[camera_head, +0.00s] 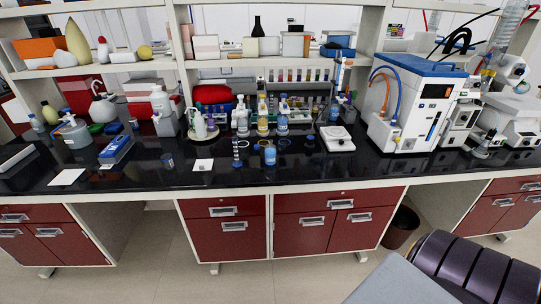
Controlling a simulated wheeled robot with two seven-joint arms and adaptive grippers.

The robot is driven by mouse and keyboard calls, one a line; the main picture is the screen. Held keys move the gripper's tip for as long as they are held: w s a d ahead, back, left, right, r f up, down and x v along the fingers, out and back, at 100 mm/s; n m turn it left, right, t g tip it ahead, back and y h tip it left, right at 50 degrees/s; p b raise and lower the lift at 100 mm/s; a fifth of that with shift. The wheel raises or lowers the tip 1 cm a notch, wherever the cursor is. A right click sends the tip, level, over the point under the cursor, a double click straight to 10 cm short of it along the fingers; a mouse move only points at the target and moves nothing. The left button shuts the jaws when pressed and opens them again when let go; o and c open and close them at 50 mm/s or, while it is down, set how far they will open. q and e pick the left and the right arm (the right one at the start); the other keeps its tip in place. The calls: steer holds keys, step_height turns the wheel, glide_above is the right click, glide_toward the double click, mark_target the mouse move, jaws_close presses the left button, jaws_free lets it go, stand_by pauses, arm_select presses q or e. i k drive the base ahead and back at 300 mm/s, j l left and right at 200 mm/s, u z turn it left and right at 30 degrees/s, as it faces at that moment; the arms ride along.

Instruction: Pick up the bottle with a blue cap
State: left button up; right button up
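Several small bottles stand on the black lab bench in the middle of the head view. One bottle with yellow contents (262,118) stands beside a bottle with a blue body or label (282,122), and a whitish bottle (242,118) stands left of them. A small blue container (270,155) stands nearer the front edge. A slim blue-and-white striped item (237,152) stands upright to its left. The caps are too small for me to tell which bottle has the blue one. Neither of my grippers is in view.
The black bench (330,175) has a clear front strip. A white-and-blue instrument (420,110) stands at the right, with a small white device (337,139) beside it. Shelves (220,62) hang above. A dark ribbed object (475,268) fills the bottom right corner.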

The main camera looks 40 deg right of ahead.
mark_target(269, 150)
steer(key=i+j+z, duration=0.4)
steer(key=z, duration=0.25)
steer(key=i+j+z, duration=0.1)
steer(key=j+z, duration=0.2)
steer(key=i+j+z, duration=0.1)
steer(key=j+z, duration=0.25)
steer(key=j, duration=0.15)
steer(key=j+z, duration=0.3)
steer(key=i+j, duration=0.05)
